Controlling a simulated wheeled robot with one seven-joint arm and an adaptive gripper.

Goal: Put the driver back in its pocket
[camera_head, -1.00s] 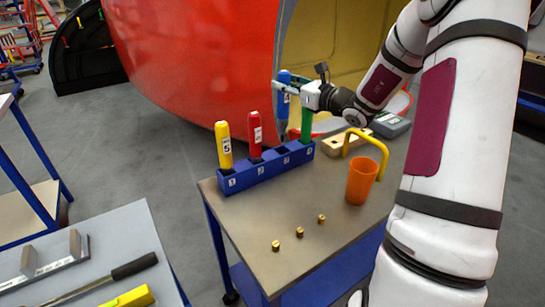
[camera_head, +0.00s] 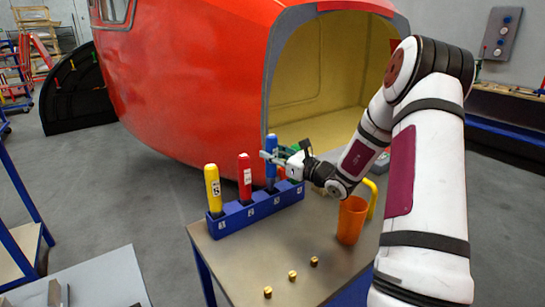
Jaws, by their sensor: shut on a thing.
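The blue driver (camera_head: 271,144) is upright over the third pocket of the blue rack (camera_head: 230,222). My gripper (camera_head: 271,157) is shut on its handle from the right. The handle's lower end is at the rack's top, and its shaft is not visible. I cannot tell whether it is fully seated. The yellow driver (camera_head: 213,186) and the red driver (camera_head: 244,172) stand upright in the first and second pockets. The green driver (camera_head: 293,172) is at the rack's right end, mostly hidden behind my gripper.
The rack stands on a grey-topped table (camera_head: 245,257). An orange cup (camera_head: 351,221) and a yellow handle (camera_head: 373,197) are to the right. Three small brass pieces (camera_head: 292,275) lie near the front. A large red nosecone (camera_head: 200,90) rises behind.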

